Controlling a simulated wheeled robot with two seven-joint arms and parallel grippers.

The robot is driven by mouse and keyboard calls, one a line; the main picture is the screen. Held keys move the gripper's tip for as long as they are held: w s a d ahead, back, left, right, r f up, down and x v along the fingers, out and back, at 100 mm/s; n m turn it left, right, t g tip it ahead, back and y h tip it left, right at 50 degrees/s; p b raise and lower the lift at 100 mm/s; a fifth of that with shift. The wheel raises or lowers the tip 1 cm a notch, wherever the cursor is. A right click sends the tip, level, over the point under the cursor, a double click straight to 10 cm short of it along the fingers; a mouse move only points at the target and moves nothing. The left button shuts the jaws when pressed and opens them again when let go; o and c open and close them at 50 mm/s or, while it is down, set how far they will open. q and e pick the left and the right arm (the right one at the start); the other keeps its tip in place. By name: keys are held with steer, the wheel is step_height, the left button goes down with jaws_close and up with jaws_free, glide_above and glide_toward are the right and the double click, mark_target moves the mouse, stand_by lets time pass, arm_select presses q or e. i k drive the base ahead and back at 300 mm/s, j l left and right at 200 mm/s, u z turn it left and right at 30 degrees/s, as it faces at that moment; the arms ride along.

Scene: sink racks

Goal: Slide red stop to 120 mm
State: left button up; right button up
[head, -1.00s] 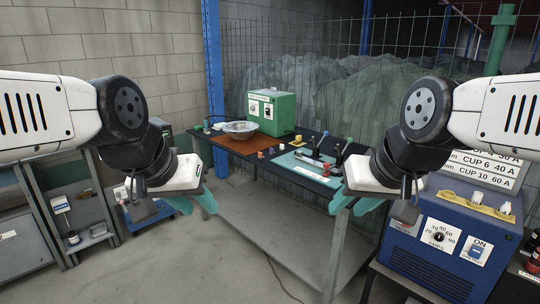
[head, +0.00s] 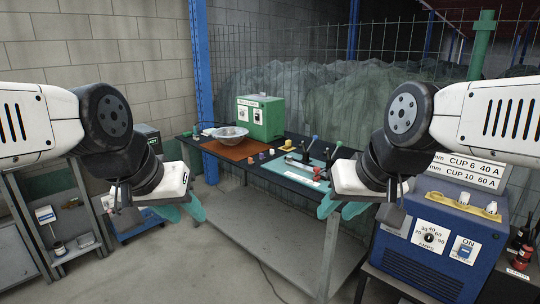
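The bench (head: 291,173) stands ahead of me. On its right part lies a teal mat (head: 283,170) with dark-handled tools and a pale bar on it. Which piece is the red stop, and any millimetre scale, is too small to tell. My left gripper (head: 181,209) hangs in front of the bench's left side, fingers apart and empty. My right gripper (head: 338,208) hangs in front of the bench's right end, fingers apart and empty. Neither touches anything.
A clear bowl (head: 230,132) sits on a brown mat before a green box (head: 261,117). A blue welding machine (head: 425,242) stands close at right. Grey shelving (head: 72,235) is at left. Concrete floor lies open before the bench, with a thin cable on it.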

mark_target(317, 170)
steer(key=i+l+u, duration=0.25)
steer(key=i+l, duration=0.75)
steer(key=i, duration=0.05)
